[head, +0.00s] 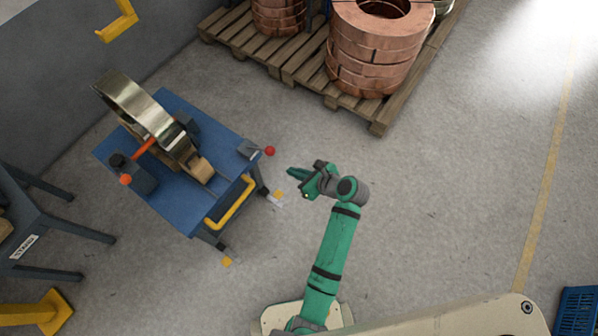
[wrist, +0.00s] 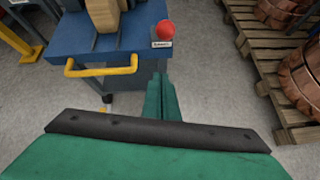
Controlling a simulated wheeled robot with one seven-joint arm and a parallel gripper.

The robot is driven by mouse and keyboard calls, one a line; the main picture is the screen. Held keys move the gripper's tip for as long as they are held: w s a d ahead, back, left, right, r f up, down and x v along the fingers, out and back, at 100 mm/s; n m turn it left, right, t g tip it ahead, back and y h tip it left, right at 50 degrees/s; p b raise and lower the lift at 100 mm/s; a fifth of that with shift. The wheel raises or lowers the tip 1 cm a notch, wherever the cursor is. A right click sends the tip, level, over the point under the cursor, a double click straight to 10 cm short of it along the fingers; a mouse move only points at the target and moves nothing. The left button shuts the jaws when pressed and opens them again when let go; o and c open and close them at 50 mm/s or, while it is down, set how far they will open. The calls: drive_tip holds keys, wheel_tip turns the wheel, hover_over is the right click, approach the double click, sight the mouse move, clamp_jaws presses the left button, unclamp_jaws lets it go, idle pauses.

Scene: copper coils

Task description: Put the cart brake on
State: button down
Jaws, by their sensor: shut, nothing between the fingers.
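The blue cart (head: 222,150) stands left of my gripper and carries a shiny metal coil (head: 128,100). A red ball knob (head: 270,151) sits at the cart's right corner on a dark mount. In the wrist view the red knob (wrist: 166,30) stands above a small white label too small to read for certain. My gripper (head: 291,171) is shut and empty, just to the right of the cart and a little below the knob in the head view. In the wrist view its green fingers (wrist: 160,92) point toward the knob with a gap between.
A yellow handle (head: 231,206) runs along the cart's near side, with yellow-tipped feet below. A pallet (head: 300,70) with copper coils (head: 370,50) stands behind. A dark table (head: 35,240) is at left, a blue crate (head: 577,312) at lower right.

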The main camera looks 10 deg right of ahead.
drive_tip(key=w+a, duration=0.4)
drive_tip(key=w, duration=0.1)
drive_tip(key=shift+w+f, duration=0.25)
drive_tip(key=shift+w, duration=0.15)
